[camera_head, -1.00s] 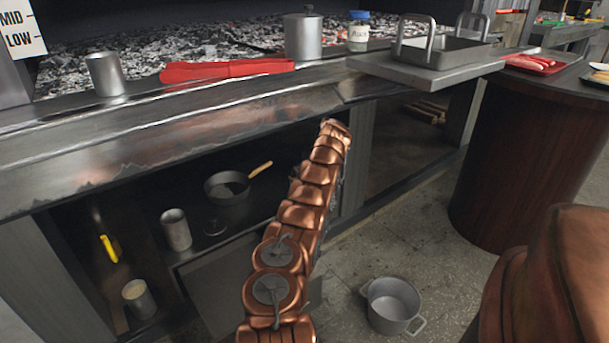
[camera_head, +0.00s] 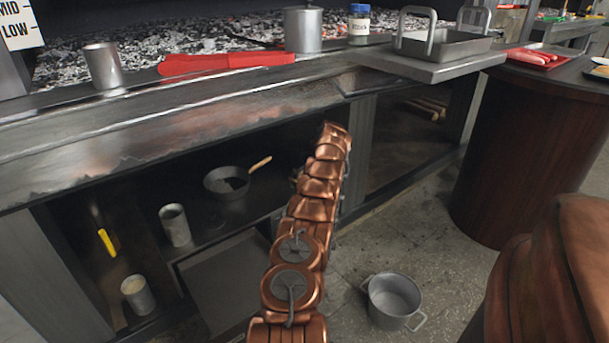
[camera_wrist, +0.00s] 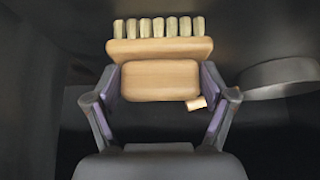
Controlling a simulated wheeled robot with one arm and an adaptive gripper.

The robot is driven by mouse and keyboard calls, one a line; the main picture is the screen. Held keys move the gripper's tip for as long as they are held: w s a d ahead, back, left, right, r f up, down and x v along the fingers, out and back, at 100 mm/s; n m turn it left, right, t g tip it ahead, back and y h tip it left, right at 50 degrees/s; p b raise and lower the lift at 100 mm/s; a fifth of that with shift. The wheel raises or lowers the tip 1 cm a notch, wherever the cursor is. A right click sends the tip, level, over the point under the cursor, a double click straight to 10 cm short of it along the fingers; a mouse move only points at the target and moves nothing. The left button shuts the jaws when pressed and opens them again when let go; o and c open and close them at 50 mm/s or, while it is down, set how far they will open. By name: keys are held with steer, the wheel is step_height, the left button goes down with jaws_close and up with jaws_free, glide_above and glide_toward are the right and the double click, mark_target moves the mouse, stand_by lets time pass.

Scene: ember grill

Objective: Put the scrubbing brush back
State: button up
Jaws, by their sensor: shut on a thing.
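In the wrist view, the scrubbing brush (camera_wrist: 160,80) has a light wooden body with a row of pale bristle tufts along its far edge. My gripper (camera_wrist: 160,92) is shut on the brush, one finger against each side of the wooden block. Dark surfaces lie around and beyond it. In the head view, my copper-coloured arm reaches to the front of the dark grill counter, and the gripper and brush are hidden behind the arm.
A frying pan (camera_head: 228,182), a metal can (camera_head: 174,225) and another can (camera_head: 138,294) stand in the open space under the counter (camera_head: 180,122). A yellow-handled tool (camera_head: 107,242) hangs at the left. A grey pot (camera_head: 393,301) stands on the floor. A round grey rim (camera_wrist: 282,78) is right of the brush.

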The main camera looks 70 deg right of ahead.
stand_by(0.3)
steer(key=o, duration=1.1)
steer(key=shift+f, duration=0.1)
steer(key=shift+c, duration=0.2)
steer(key=shift+s+a+r+p, duration=0.1)
steer(key=shift+r+p, duration=0.1)
steer(key=shift+r, duration=0.15)
steer(key=shift+s+r+p, duration=0.1)
steer(key=shift+r+p, duration=0.05)
steer(key=shift+r, duration=0.2)
steer(key=p+v, duration=0.3)
steer(key=v, duration=0.7)
steer(key=shift+s+a+r, duration=0.2)
steer(key=shift+r, duration=0.1)
